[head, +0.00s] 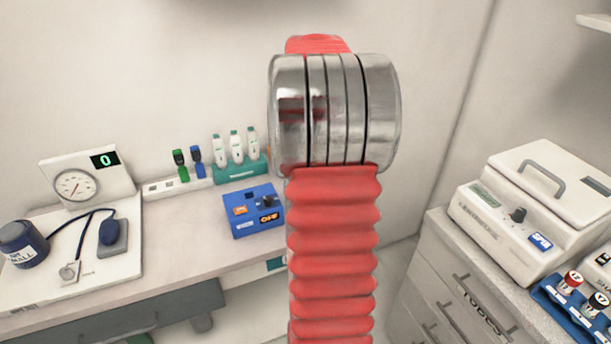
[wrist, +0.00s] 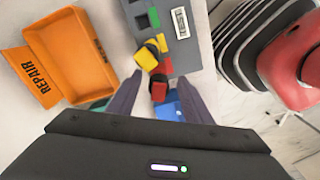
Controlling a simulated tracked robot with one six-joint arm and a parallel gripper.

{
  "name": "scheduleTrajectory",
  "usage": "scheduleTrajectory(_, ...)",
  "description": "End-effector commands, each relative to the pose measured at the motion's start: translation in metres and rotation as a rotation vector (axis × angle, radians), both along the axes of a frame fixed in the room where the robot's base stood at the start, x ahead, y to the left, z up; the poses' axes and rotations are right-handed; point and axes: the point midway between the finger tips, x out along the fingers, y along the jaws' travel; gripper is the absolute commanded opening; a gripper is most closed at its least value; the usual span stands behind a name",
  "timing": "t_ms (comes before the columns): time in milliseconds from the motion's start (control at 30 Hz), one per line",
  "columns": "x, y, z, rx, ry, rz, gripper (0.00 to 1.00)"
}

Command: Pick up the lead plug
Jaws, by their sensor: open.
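In the wrist view, my gripper (wrist: 157,84) is open, its two dark fingers reaching up from the bottom. Between or just beyond the fingertips are a red and black plug-like piece (wrist: 159,89) and a yellow and black one (wrist: 147,57). I cannot tell which of them is the lead plug, or whether a finger touches either. A blue piece (wrist: 170,108) shows between the fingers. My gripper is not visible in the head view.
An orange bin marked REPAIR (wrist: 104,75) lies left of the gripper. A red seat (wrist: 285,60) and dark stacked shapes (wrist: 235,45) are at right. In the head view, a desk holds a blue box (head: 255,222); a cabinet at right bears a white machine (head: 520,215).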

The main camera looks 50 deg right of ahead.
Motion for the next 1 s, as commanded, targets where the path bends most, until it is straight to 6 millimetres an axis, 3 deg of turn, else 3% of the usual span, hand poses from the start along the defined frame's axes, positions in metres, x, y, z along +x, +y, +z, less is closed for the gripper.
scheduleTrajectory(267,0.000,0.000,-0.003,0.001,0.001,0.000,0.46)
scheduleTrajectory(700,0.001,0.000,-0.050,0.002,0.001,0.000,0.46)
scheduleTrajectory(1000,0.001,0.000,-0.052,0.000,0.000,0.000,0.46)
